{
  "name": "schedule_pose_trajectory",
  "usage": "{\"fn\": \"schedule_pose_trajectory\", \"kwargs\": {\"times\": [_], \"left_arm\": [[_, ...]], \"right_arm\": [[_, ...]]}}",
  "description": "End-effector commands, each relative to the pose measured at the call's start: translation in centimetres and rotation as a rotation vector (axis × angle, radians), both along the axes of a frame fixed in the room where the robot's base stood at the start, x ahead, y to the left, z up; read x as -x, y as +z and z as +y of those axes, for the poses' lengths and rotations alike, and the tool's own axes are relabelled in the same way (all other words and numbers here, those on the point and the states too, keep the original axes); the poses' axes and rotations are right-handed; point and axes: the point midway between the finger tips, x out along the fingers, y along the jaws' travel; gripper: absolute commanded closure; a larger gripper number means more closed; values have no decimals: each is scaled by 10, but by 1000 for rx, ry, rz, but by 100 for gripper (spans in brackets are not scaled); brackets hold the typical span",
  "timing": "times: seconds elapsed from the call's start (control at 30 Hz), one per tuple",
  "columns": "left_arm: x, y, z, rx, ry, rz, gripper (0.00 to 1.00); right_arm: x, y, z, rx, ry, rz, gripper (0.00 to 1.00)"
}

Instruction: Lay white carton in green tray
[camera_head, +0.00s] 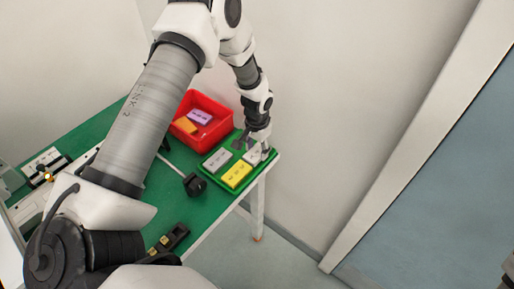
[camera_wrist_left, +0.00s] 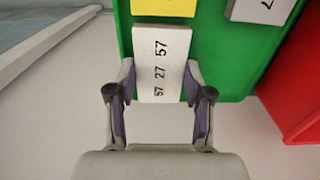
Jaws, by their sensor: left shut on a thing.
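The white carton (camera_wrist_left: 161,65) has the digits 57 27 57 on its face. My left gripper (camera_wrist_left: 160,90) is shut on it, one finger on each side of its near end. In the head view the white carton (camera_head: 251,157) is partly hidden by my left gripper (camera_head: 262,152). It is at the right end of the green tray (camera_head: 222,187), over or inside it; whether it touches the tray floor I cannot tell. The tray (camera_wrist_left: 220,75) also holds a yellow carton (camera_head: 236,175) and a grey carton (camera_head: 217,159). My right gripper is not in view.
A red bin (camera_head: 184,109) with a purple and an orange carton inside stands behind the tray, and shows at right in the wrist view (camera_wrist_left: 300,85). A black-headed device (camera_head: 194,185) is left of the tray. The green table (camera_head: 205,215) ends just right of the tray.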

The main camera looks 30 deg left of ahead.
Motion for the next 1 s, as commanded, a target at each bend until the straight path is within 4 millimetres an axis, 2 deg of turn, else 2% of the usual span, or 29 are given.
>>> {"fn": "schedule_pose_trajectory", "kwargs": {"times": [0.23,0.27,0.3,0.33,0.63,0.73,0.87,1.0], "left_arm": [[0,0,0,0,0,0,66],[0,0,0,0,0,0,42],[0,0,0,0,0,0,28],[0,0,0,0,0,0,20],[0,0,0,0,0,0,20],[-1,7,0,0,-1,-1,20],[-1,30,0,0,-1,-4,20],[-1,68,0,0,1,-5,20]], "right_arm": [[0,0,0,0,0,0,100],[0,0,0,0,0,0,100],[0,0,0,0,0,0,100],[0,0,0,0,0,0,100],[0,0,0,0,0,0,100],[0,0,0,0,0,0,100],[0,0,0,0,0,0,100],[0,0,0,0,0,0,100]]}}
